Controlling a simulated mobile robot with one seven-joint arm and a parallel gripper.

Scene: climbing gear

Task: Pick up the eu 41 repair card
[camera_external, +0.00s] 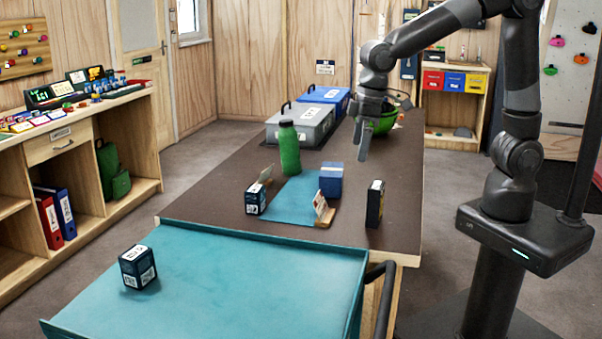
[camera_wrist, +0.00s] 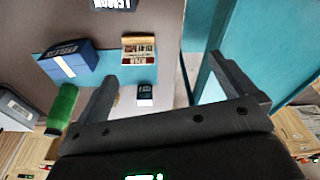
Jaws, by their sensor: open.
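A small printed card (camera_external: 320,204) leans in a wooden stand on the teal mat; it also shows in the wrist view (camera_wrist: 139,47). A second card (camera_external: 265,175) stands farther back on the left of the mat. The print is too small to tell which is the EU 41 repair card. My gripper (camera_external: 361,147) is open and empty, above the table and behind and to the right of the mat. In the wrist view, my gripper's (camera_wrist: 160,68) fingers are spread wide, with the first card beyond them, apart from both.
A blue box (camera_external: 330,181), a green bottle (camera_external: 289,148), a small dark box (camera_external: 255,198) and a tall black box (camera_external: 375,204) stand around the cards. A green bowl (camera_external: 383,120) and storage cases (camera_external: 300,126) are at the back. The teal-topped trolley (camera_external: 230,285) is mostly clear.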

